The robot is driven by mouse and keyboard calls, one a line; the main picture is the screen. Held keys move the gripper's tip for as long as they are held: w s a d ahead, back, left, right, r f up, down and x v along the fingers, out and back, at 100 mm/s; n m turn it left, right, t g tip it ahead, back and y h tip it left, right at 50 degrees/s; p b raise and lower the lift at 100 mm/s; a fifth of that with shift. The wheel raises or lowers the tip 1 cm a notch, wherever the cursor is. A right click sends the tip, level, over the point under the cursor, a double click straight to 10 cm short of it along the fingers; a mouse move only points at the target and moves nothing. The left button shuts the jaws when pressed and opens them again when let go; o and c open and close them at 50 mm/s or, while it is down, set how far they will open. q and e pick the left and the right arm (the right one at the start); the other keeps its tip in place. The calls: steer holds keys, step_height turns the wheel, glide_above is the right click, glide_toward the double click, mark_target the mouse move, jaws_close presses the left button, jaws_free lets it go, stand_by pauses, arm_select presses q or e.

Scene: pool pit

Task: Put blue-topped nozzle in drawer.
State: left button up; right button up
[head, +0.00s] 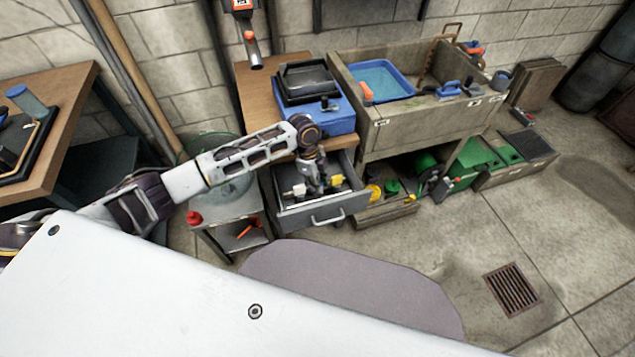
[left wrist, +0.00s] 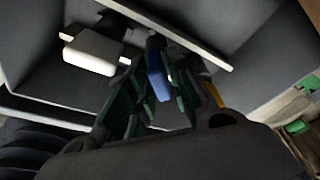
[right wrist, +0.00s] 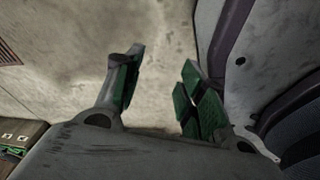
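My left gripper (head: 318,187) reaches down into the pulled-out grey drawer (head: 328,214) under the wooden bench. In the left wrist view a blue top (left wrist: 157,68), which looks like that of the blue-topped nozzle, is between or just beyond the green-padded fingers of the left gripper (left wrist: 153,95). I cannot tell whether the fingers grip it. The nozzle's lower part is hidden, and it does not show clearly in the head view. My right gripper (right wrist: 160,85) is open and empty, with bare concrete floor beyond it in the right wrist view.
A white block (left wrist: 92,52) and a yellow piece (left wrist: 213,92) lie near the left gripper. A blue case (head: 335,118) with a black tray stands on the bench above. A wooden sink unit (head: 435,125) stands to the right; a small cabinet (head: 222,208) is on the left.

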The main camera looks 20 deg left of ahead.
arm_select(q)
steer(key=shift+r, duration=0.15)
steer(key=shift+a+r, duration=0.1)
steer(key=shift+r, duration=0.45)
steer(key=r, duration=0.3)
steer(key=a+r, duration=0.1)
steer(key=r, duration=0.2)
steer(key=r+p, duration=0.1)
steer(key=r, duration=0.2)
steer(key=shift+w+a, duration=0.2)
steer(key=shift+a, duration=0.15)
steer(key=shift+a+r, duration=0.2)
steer(key=shift+r, duration=0.65)
arm_select(e)
steer(key=shift+s+d+f, duration=0.1)
steer(key=shift+s+d, duration=0.65)
steer(key=shift+s, duration=0.15)
steer(key=shift+s, duration=0.15)
steer(key=shift+s+f, duration=0.1)
steer(key=shift+s, duration=0.6)
steer(key=shift+w, duration=0.15)
